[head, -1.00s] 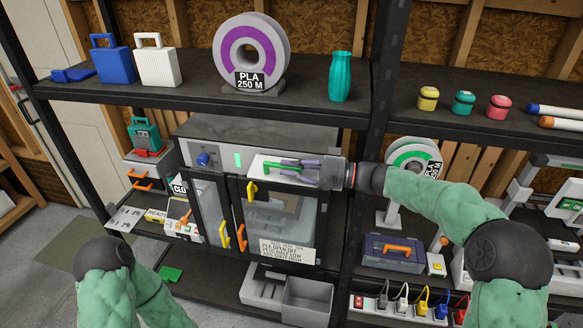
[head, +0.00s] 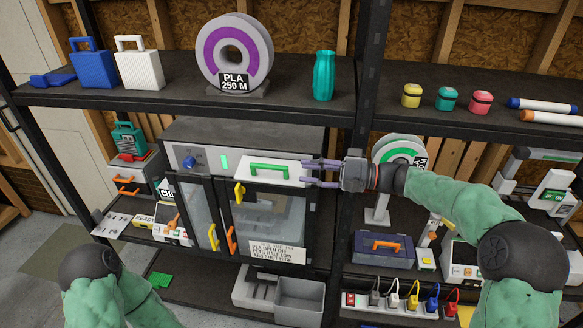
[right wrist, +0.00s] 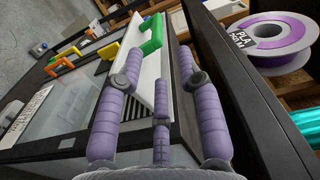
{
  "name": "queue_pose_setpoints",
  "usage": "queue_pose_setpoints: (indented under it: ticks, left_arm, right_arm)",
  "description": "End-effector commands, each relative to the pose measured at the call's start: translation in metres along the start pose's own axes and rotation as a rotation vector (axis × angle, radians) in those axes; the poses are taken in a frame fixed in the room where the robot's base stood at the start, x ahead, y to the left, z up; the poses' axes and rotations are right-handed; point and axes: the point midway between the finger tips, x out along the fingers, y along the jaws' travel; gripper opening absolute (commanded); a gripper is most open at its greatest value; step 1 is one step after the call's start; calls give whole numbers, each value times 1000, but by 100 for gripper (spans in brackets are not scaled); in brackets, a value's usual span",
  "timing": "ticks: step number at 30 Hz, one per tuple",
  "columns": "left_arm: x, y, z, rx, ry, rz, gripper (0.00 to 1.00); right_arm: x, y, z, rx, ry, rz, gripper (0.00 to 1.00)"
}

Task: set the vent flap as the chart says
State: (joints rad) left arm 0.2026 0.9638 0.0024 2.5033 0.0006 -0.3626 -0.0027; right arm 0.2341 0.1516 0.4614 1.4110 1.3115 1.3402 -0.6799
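The vent flap (head: 240,176) is a white panel with a green handle (head: 269,170) on the upper front of the printer enclosure. In the right wrist view the flap (right wrist: 148,82) appears to stand out from the front, with dark slats beside it. The chart (head: 277,251) is a white label on the enclosure door; it reads roughly PLA open off, PETG half low, ABS shut high. A spool (head: 209,62) marked PLA 250 M stands on the shelf above. My right gripper (head: 312,173) is open at the flap's right end, its fingers spread and clear of the handle. My left gripper is out of view.
A blue knob (head: 190,161) and a lit green strip (head: 225,163) sit left of the flap. Yellow (head: 239,195) and orange (head: 232,240) latches stick out below. A black shelf post (head: 352,215) stands close to my right gripper.

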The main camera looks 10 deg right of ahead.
Motion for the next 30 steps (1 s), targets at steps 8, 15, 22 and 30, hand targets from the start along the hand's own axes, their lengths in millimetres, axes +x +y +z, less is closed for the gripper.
queue_pose_setpoints:
  ticks: [8,15,22,30]
  left_arm:
    - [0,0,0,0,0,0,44]
    - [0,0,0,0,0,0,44]
    - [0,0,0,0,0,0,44]
    - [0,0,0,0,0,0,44]
  right_arm:
    - [-34,-1,-1,-2,2,0,36]
    - [-39,-1,0,-2,1,0,36]
    - [-38,-1,0,-1,1,0,36]
    - [-29,52,7,96,1,100,36]
